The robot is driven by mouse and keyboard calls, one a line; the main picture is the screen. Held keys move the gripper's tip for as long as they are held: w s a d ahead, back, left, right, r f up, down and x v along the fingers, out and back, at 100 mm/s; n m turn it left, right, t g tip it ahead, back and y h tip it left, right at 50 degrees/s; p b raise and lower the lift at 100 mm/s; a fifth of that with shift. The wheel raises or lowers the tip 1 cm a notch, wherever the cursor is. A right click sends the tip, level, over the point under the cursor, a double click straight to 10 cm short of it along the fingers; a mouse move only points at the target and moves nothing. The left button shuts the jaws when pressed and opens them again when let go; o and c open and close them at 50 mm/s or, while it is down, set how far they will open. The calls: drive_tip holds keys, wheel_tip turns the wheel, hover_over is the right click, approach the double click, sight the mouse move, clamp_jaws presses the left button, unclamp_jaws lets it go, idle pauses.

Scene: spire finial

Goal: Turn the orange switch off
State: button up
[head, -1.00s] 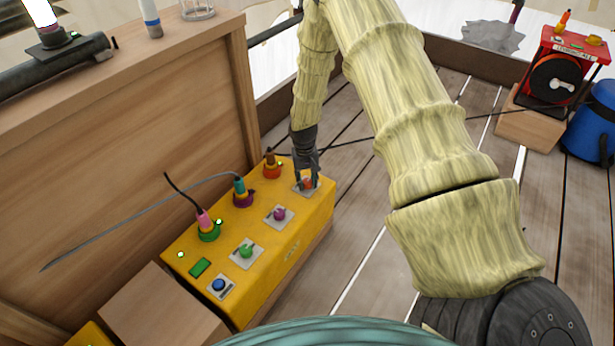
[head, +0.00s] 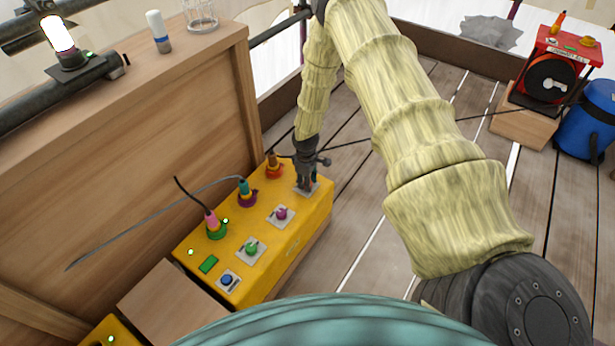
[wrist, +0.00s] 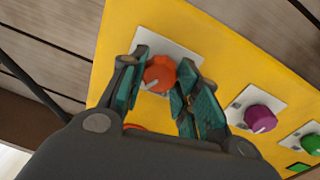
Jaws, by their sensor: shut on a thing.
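The orange switch (wrist: 159,74) is a round knob on a pale square plate at the far end of the yellow box (head: 305,240). In the wrist view my gripper (wrist: 163,82) has its teal-padded fingers on either side of the knob, shut on it. A pale mark shows on the knob's face. In the head view my gripper (head: 307,182) stands over that plate and hides the knob.
On the same box are a purple knob (head: 281,213), a green knob (head: 251,247) and a blue knob (head: 227,280). Plugs with cables (head: 211,220) stand along its left side.

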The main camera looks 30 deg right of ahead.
drive_tip(key=n+p, duration=0.2)
drive_tip(key=n, duration=0.3)
drive_tip(key=shift+w+r+n, duration=0.1)
drive_tip(key=shift+w+n, duration=0.05)
drive_tip(key=shift+n, duration=0.25)
drive_tip(key=shift+d, duration=0.1)
idle(0.3)
drive_tip(key=o, duration=1)
drive_tip(key=shift+s+r, duration=0.2)
drive_tip(key=shift+r, duration=2.75)
drive_tip(key=shift+s+r, duration=0.15)
drive_tip(key=shift+r, duration=2.8)
drive_tip(key=shift+a, duration=0.2)
